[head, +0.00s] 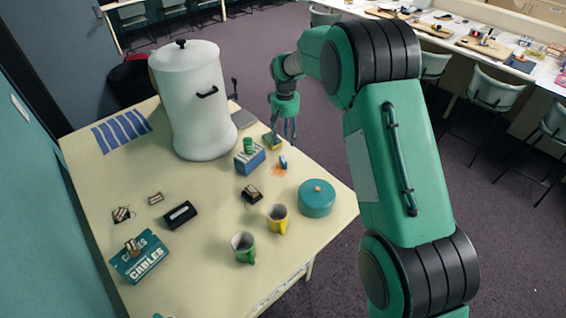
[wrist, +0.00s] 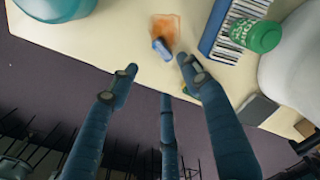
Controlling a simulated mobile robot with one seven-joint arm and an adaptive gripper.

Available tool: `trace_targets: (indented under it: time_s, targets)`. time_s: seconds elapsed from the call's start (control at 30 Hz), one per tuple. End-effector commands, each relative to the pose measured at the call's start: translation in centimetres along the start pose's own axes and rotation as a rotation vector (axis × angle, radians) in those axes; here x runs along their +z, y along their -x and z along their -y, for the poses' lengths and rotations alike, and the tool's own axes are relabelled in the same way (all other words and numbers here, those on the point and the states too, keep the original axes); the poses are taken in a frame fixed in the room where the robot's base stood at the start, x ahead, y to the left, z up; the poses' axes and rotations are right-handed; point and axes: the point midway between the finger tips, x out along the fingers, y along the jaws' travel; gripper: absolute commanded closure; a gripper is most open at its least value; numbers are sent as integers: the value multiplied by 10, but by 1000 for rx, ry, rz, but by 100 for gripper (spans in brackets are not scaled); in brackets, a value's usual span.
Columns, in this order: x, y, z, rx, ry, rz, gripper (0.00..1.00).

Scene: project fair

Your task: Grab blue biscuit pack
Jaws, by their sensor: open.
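A small blue pack (head: 283,161), seemingly the blue biscuit pack, stands at the edge of an orange napkin (head: 279,171) near the table's right edge. In the wrist view the pack (wrist: 162,48) is just beyond the fingertips, with the orange napkin (wrist: 166,27) behind it. My gripper (head: 290,132) points down above the table's far right edge, beyond the pack in the head view. Its three fingers (wrist: 160,76) are spread apart in the wrist view, with nothing held between them. The gripper appears apart from the pack.
A blue box (head: 250,159) with a green can (head: 248,145) on it stands close left of the pack. A large white urn (head: 190,100) rises behind. A teal round tin (head: 316,198), yellow mug (head: 277,219) and green mug (head: 243,247) stand nearer on the table (head: 200,270).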

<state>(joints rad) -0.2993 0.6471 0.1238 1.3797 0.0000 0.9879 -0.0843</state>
Motion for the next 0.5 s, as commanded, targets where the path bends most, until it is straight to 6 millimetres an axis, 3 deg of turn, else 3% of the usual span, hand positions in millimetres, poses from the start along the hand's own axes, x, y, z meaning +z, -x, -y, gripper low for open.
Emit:
trace_targets:
  time_s: [0.5]
  targets:
    - [-2,-7,1,0,3,4,52]
